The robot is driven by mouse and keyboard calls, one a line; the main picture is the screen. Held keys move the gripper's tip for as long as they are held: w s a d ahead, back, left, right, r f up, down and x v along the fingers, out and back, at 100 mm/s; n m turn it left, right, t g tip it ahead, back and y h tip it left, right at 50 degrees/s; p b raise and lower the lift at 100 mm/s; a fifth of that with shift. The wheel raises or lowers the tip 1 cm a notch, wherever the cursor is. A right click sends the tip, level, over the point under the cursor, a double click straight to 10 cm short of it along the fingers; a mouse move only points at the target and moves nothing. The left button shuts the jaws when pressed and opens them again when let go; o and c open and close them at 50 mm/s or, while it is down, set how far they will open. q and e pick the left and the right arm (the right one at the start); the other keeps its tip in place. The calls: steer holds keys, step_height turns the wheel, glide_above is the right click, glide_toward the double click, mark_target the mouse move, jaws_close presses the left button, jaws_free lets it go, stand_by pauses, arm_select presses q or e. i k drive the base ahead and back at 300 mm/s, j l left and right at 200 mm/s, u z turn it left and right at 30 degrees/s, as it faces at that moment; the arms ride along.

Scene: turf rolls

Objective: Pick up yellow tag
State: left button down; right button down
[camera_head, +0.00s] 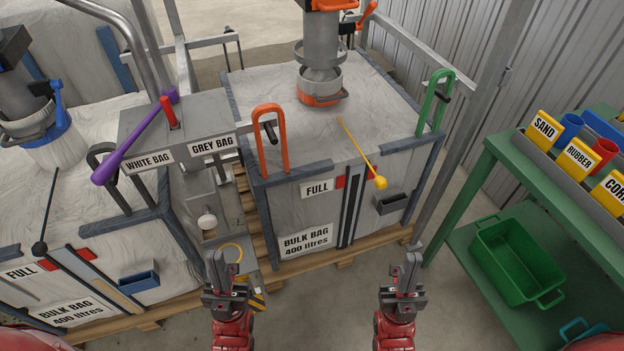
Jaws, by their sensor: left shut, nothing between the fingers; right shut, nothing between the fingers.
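Yellow pieces with white labels stand in a grey rack on the green bench at the right: SAND (545,129), RUBBER (578,158) and one cut off by the picture edge, reading COR (613,190). I cannot tell which of them is the yellow tag. My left gripper (225,268) is shut and empty, low in front of the bulk bags. My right gripper (404,266) is shut and empty, left of the bench and well apart from the yellow pieces.
The green bench (520,165) holds a green bin (518,262) on its lower shelf. The grey bulk bag (330,150) has an orange handle (270,137) and a yellow-knobbed rod (380,182). Floor between my grippers looks clear.

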mark_target(578, 160)
steer(key=z, duration=1.3)
